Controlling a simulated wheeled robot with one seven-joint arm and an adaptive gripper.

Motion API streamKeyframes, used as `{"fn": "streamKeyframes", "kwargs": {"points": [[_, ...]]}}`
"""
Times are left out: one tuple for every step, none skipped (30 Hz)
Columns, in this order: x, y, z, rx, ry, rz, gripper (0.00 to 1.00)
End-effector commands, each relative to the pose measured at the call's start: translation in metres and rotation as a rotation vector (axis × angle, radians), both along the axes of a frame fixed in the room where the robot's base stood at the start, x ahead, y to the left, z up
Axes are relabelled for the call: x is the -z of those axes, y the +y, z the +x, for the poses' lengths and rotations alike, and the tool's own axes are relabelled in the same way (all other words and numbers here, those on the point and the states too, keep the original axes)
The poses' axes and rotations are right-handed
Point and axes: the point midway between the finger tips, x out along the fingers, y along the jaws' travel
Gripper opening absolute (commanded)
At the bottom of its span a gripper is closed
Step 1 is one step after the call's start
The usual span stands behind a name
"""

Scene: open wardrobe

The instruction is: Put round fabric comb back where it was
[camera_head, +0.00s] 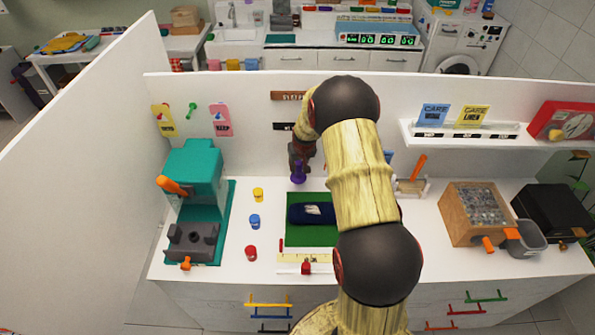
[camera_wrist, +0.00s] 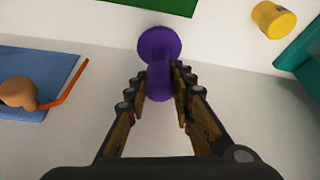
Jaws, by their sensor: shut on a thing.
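A purple piece with a round disc end and a narrower stem, which looks like the round fabric comb (camera_wrist: 160,47), is between the fingers of my gripper (camera_wrist: 160,92) in the wrist view. My gripper is shut on its stem. In the head view the purple comb (camera_head: 298,172) hangs below my gripper (camera_head: 299,158), in front of the back panel and behind the green mat (camera_head: 290,236). I cannot tell whether it touches the white worktop. My arm hides part of the worktop to the right.
Dark folded fabric (camera_head: 300,213) lies on the mat. A yellow pot (camera_head: 258,195), blue pot (camera_head: 254,221) and red pot (camera_head: 251,253) stand to the left, beside a teal press (camera_head: 194,170). A wooden box (camera_head: 455,222) stands right. A shelf (camera_head: 490,142) juts from the panel.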

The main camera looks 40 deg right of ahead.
Motion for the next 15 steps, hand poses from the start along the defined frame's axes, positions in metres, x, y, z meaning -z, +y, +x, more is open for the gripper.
{"fn": "streamKeyframes", "kwargs": {"points": [[0.001, 0.000, 0.002, 0.000, -0.001, 0.000, 0.00], [0.002, -0.001, 0.003, 0.000, -0.001, 0.000, 0.00], [0.005, -0.001, 0.004, 0.000, 0.000, 0.000, 0.00], [0.007, -0.001, 0.006, 0.000, 0.000, 0.000, 0.00], [0.010, -0.001, 0.007, 0.000, 0.001, 0.000, 0.00], [0.016, -0.001, 0.006, 0.001, 0.003, 0.002, 0.00], [0.021, -0.001, 0.006, 0.000, 0.003, 0.001, 0.00], [0.026, -0.001, 0.006, 0.000, 0.003, 0.001, 0.00], [0.031, -0.001, 0.006, 0.000, 0.002, 0.001, 0.00], [0.034, -0.001, 0.006, 0.001, 0.001, 0.001, 0.00], [0.036, -0.001, 0.007, 0.001, 0.000, 0.000, 0.00], [0.037, -0.002, 0.007, 0.001, -0.001, 0.000, 0.00], [0.037, -0.002, 0.007, 0.001, -0.002, 0.000, 0.00], [0.037, -0.002, 0.007, 0.001, -0.002, 0.000, 0.00], [0.037, -0.002, 0.007, 0.001, -0.002, 0.000, 0.00]]}}
